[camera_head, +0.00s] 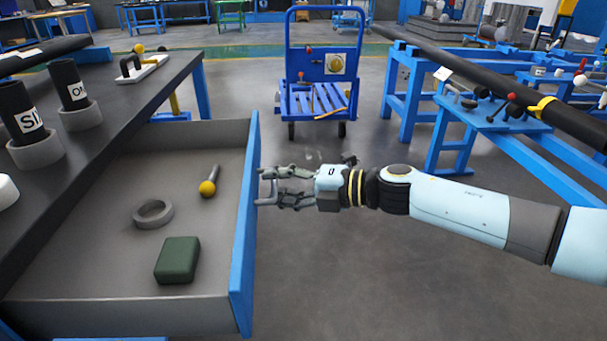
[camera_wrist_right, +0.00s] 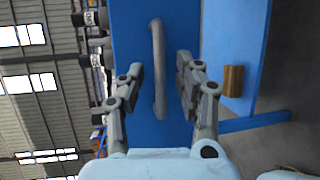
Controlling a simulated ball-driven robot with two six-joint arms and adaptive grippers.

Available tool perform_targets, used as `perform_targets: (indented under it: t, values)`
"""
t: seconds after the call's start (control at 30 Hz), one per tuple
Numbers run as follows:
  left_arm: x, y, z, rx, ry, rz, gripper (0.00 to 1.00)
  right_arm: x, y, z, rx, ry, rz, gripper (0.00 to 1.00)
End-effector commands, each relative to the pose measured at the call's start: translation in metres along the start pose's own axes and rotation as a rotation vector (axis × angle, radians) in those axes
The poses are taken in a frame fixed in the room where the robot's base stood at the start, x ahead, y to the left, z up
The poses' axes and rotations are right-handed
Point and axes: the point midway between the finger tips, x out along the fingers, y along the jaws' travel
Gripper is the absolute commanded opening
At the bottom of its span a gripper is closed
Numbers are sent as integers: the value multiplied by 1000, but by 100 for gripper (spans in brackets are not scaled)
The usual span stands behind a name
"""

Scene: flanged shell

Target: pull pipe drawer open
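The drawer (camera_head: 245,215) stands out from under the dark workbench, with a blue front and a grey inside. Its grey bar handle (camera_head: 267,187) is on the blue front, and it also shows in the right wrist view (camera_wrist_right: 158,65). My right gripper (camera_head: 275,187) is at the handle, reaching in from the right. In the wrist view its fingers (camera_wrist_right: 160,78) are apart on either side of the handle, with visible gaps, so it is open. My left gripper is not in view.
In the drawer lie a grey ring (camera_head: 153,214), a yellow-ended rod (camera_head: 208,187) and a green block (camera_head: 177,260). Labelled pipes (camera_head: 22,115) stand on the workbench (camera_head: 130,95). A blue cart (camera_head: 315,98) stands behind. Blue stands (camera_head: 480,120) hold a long pipe at right. Floor right of the drawer is clear.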

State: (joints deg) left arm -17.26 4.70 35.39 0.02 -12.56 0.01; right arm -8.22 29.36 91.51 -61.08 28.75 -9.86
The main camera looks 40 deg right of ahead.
Motion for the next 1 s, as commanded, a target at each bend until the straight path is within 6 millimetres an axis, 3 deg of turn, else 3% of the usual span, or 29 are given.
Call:
perform_targets:
  t: [0.3,0.5,0.7,1.0]
  values:
    - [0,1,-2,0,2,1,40,-64,-2,-1,0,5,-6,34]
    - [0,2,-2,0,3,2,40,-92,-2,-1,-1,5,-5,34]
    - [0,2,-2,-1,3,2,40,-106,0,-1,-1,4,-2,34]
    - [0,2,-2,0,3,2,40,-109,0,0,0,1,0,34]
